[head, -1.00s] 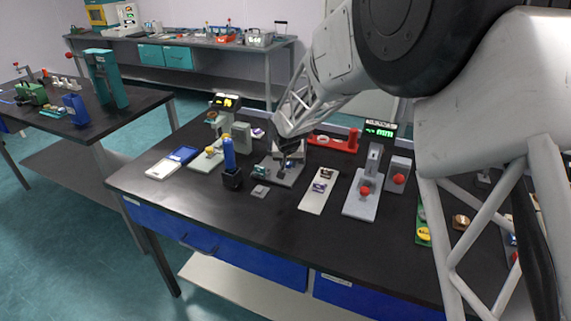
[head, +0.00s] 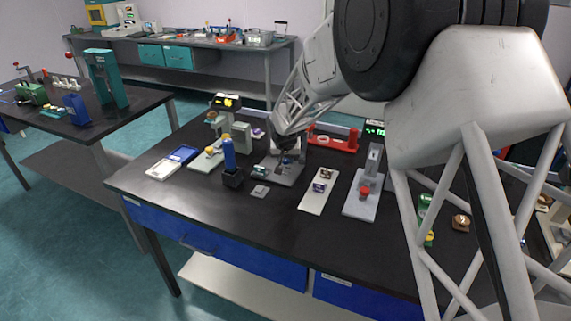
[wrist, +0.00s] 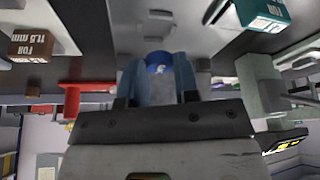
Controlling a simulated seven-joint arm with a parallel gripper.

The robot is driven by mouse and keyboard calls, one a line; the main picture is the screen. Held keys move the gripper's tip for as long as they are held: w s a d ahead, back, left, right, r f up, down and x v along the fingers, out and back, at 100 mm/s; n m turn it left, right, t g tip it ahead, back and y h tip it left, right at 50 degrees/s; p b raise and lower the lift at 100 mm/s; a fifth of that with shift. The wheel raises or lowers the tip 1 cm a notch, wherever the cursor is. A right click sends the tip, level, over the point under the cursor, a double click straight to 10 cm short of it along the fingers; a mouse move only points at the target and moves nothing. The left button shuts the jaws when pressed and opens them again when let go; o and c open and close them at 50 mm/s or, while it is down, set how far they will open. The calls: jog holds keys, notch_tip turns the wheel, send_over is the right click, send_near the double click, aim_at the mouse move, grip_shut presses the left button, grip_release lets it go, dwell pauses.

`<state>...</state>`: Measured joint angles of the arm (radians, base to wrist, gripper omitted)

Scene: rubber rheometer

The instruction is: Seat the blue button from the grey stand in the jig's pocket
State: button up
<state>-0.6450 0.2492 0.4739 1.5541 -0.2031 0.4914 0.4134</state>
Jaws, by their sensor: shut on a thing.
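My gripper (head: 284,160) is over the grey jig (head: 292,181) near the middle of the bench. In the wrist view my gripper (wrist: 158,80) has its two blue-grey fingers closed around the blue button (wrist: 158,68). Only part of the button shows between the fingertips, and it is too small to make out in the head view. A grey surface lies beyond the fingertips in the wrist view. I cannot tell whether the button touches it, and the pocket is hidden. A small grey block (head: 259,191), possibly the stand, sits in front of the jig.
A blue bottle in a black holder (head: 232,178) stands left of the jig. A white strip with small parts (head: 312,203) and a grey press with a red knob (head: 360,205) are to the right. Teal (wrist: 262,14) and brown (wrist: 33,42) labelled blocks flank the gripper.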

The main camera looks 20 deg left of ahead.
aim_at(285, 164)
jog(key=shift+f, duration=1.15)
jog(key=shift+f, duration=0.7)
jog(key=o, duration=0.9)
jog(key=shift+c, duration=0.2)
jog(key=shift+s+f, duration=0.1)
jog(key=shift+f, duration=0.05)
jog(key=shift+r, duration=0.4)
jog(key=v, duration=1.2)
jog(key=shift+r, duration=0.45)
